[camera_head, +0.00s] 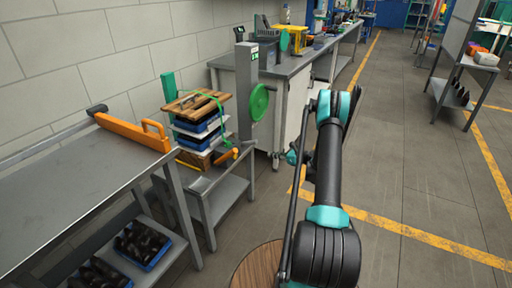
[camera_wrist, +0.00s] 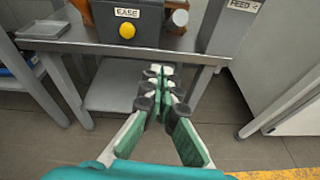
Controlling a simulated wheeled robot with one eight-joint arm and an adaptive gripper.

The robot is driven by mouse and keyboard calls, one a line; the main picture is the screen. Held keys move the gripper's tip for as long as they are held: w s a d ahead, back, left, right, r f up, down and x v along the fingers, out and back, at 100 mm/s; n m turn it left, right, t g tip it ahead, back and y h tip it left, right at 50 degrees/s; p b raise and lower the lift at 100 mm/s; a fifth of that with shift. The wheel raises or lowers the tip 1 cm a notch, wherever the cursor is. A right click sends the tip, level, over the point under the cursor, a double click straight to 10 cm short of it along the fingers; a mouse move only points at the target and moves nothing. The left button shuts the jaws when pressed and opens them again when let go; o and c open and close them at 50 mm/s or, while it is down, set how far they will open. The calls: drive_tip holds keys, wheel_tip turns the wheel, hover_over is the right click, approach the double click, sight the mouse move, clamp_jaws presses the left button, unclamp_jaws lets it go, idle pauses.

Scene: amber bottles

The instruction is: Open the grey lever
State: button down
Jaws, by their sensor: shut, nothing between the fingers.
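No part is clearly recognisable as the grey lever. A short light-grey cylinder (camera_wrist: 180,18) sticks out beside a dark box with a yellow button (camera_wrist: 127,31) at the top of the wrist view; I cannot tell whether it is the lever. My gripper (camera_wrist: 160,78) is shut and empty, its fingertips meeting below the box and in front of the small grey table (camera_wrist: 75,40). It appears apart from the cylinder. In the head view my arm runs forward at the centre right and my fingertips are not clearly visible.
A grey post (camera_head: 246,90) with a green wheel (camera_head: 259,102) stands by a stack of blue trays (camera_head: 198,128). A white cabinet (camera_head: 297,115) stands behind. Open floor (camera_head: 435,190) lies at right.

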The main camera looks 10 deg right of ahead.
drive_tip(key=shift+w+d+f+m, duration=0.2)
drive_tip(key=shift+f+m, duration=0.05)
drive_tip(key=shift+f, duration=0.2)
drive_tip(key=shift+w+d+f+m, duration=0.2)
drive_tip(key=shift+f+m, duration=0.05)
drive_tip(key=shift+f, duration=0.2)
drive_tip(key=shift+w+a, duration=0.1)
approach(247, 143)
drive_tip(key=shift+w+a+f, duration=0.4)
drive_tip(key=shift+w+f, duration=0.1)
drive_tip(key=shift+f, duration=0.25)
drive_tip(key=shift+w+a+f, duration=0.45)
drive_tip(key=shift+w+f, duration=0.05)
drive_tip(key=shift+f, duration=0.25)
drive_tip(key=shift+w+a+f, duration=0.4)
drive_tip(key=shift+w+f, duration=0.15)
drive_tip(key=shift+f, duration=0.2)
drive_tip(key=shift+r, duration=0.15)
